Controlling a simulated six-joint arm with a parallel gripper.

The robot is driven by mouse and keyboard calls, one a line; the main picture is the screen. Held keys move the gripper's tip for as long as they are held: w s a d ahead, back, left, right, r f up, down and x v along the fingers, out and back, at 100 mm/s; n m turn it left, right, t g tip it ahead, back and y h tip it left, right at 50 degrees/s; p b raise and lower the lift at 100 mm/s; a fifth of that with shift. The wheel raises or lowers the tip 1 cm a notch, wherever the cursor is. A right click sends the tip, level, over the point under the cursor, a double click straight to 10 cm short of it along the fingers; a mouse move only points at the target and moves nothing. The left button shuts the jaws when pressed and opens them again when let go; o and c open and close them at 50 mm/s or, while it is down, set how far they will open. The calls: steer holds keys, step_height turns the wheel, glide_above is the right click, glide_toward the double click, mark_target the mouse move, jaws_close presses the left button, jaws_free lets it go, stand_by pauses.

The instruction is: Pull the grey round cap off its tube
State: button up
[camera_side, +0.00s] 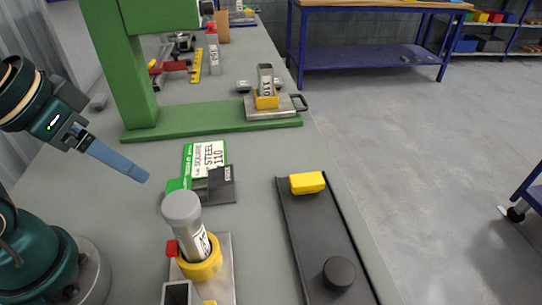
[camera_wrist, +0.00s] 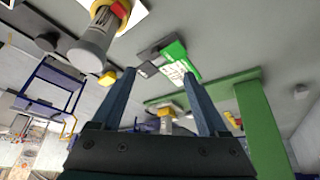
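The grey round cap (camera_side: 181,206) sits on top of a light grey tube (camera_side: 194,241) with dark lettering. The tube stands slightly tilted in a yellow ring (camera_side: 203,266) on a metal plate in the side view's front. In the wrist view the cap (camera_wrist: 87,55) and tube (camera_wrist: 102,30) are at upper left, outside the fingers. My gripper (camera_side: 147,177) is in the air to the left of and behind the cap, apart from it. In the wrist view its two blue fingers (camera_wrist: 161,73) stand apart with nothing held between them.
A red block (camera_side: 172,248) is beside the ring. A black tray (camera_side: 305,232) with a yellow block (camera_side: 307,183) and a black puck (camera_side: 339,272) lies to the right. Behind are a green-and-white label card (camera_side: 205,158), a green press frame (camera_side: 215,129) and another tube (camera_side: 265,78) in a holder.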

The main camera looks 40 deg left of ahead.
steer(key=shift+o, duration=0.5)
steer(key=w+d+r+g, duration=0.1)
steer(key=d+r+g, duration=0.2)
steer(key=d+r, duration=0.1)
steer(key=shift+w+d+m+h, duration=0.15)
steer(key=shift+w+m+h, duration=0.05)
steer(key=shift+m+h, duration=0.1)
steer(key=m+g, duration=0.2)
glide_above(180, 203)
steer(key=shift+w+a+f, duration=0.15)
steer(key=shift+a+f, duration=0.1)
steer(key=shift+a, duration=0.05)
steer(key=shift+s+d+f, duration=0.2)
steer(key=shift+d+f, duration=0.1)
steer(key=shift+f, duration=2.5)
jaws_close()
steer(key=shift+r, duration=2.5)
